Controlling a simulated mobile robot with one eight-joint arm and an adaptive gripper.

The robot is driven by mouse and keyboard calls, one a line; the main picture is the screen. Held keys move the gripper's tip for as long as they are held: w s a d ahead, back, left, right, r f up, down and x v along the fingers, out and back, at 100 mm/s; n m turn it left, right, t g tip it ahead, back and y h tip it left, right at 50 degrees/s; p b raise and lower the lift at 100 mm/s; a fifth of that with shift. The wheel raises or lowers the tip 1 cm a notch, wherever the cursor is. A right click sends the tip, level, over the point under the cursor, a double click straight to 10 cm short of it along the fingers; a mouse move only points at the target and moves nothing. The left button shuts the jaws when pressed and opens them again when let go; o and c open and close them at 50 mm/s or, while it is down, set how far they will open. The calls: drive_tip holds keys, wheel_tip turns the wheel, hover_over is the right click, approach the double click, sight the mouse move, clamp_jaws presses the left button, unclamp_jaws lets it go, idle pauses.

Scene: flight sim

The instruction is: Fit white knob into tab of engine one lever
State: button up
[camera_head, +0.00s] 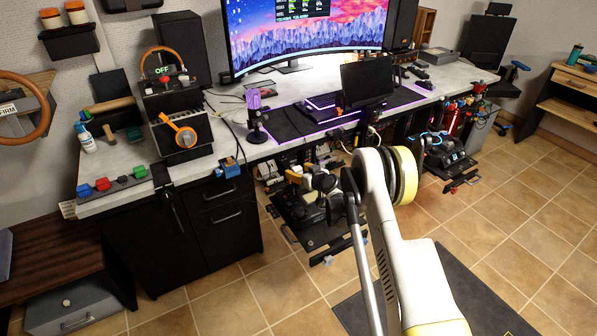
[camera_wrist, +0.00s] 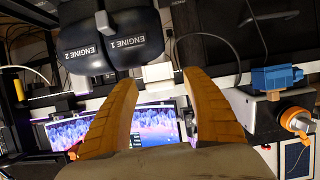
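In the wrist view, two dark, rounded levers sit at the top left: the engine one lever (camera_wrist: 137,38) and the engine two lever (camera_wrist: 82,45), with upside-down labels. A pale grey upright piece (camera_wrist: 104,22) shows between them; I cannot tell whether it is a tab. My gripper (camera_wrist: 160,78) has its two orange-brown fingers spread, with nothing held between them. The fingertips appear below the engine one lever in the picture. A small white block (camera_wrist: 157,72) shows between the tips; I cannot tell whether it is the white knob. My gripper is largely hidden in the head view.
Dark equipment crowds the space below. Tiled floor (camera_head: 500,190) is open at right.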

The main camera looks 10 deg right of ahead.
drive_tip(key=shift+s, duration=0.1)
drive_tip(key=v, duration=1.2)
drive_tip(key=shift+r, duration=0.1)
drive_tip(key=shift+r, duration=0.15)
